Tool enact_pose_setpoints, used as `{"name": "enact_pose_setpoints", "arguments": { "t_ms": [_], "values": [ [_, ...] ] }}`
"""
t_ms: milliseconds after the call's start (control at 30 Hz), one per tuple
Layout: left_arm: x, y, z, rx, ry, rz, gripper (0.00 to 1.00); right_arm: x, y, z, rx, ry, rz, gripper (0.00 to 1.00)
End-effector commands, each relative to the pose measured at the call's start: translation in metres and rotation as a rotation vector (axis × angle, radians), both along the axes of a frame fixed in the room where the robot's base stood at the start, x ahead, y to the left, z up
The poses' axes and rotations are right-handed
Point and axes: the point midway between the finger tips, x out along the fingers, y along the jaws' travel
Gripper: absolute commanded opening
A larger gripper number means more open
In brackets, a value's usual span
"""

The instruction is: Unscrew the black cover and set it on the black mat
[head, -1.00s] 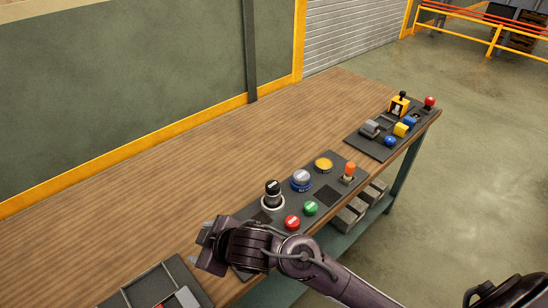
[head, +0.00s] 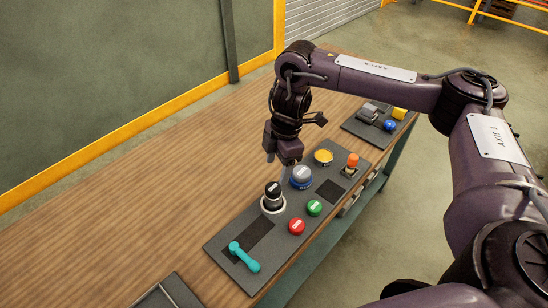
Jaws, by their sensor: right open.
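The black cover (head: 273,188) is a round black cap with a pale label, seated upright on a light ringed base on the dark control panel (head: 222,243). My right gripper (head: 278,168) is open, pointing down just above and behind the cover. It looks apart from the cover, though the gap is hard to judge. Two dark flat patches lie on the panel: one (head: 262,231) in front of the cover and one (head: 329,191) to its right. I cannot tell which is the black mat. My left gripper is not in view.
A yellow button (head: 323,157) and orange switch (head: 352,161) are farther off. The wooden table (head: 110,235) is clear at left.

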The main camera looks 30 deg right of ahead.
Motion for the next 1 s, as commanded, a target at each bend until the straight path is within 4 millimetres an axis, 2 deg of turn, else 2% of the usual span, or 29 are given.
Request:
{"name": "enact_pose_setpoints", "arguments": {
  "t_ms": [133,400,533,900,933,1000],
  "values": [
    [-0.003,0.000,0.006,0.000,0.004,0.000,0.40,-0.001,0.000,-0.012,-0.003,0.009,-0.005,0.62],
    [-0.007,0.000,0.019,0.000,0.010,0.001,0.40,0.000,0.007,-0.052,-0.003,0.005,-0.003,0.62],
    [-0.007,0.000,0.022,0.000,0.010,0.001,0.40,0.000,0.009,-0.066,-0.003,0.004,-0.003,0.62],
    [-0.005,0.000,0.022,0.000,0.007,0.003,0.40,0.001,0.010,-0.075,-0.001,0.000,-0.002,0.62],
    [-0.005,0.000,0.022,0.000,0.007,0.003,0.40,0.001,0.010,-0.075,-0.001,0.000,-0.002,0.61],
    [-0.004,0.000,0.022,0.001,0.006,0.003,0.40,0.001,0.010,-0.075,-0.001,0.000,-0.002,0.52]
  ]
}}
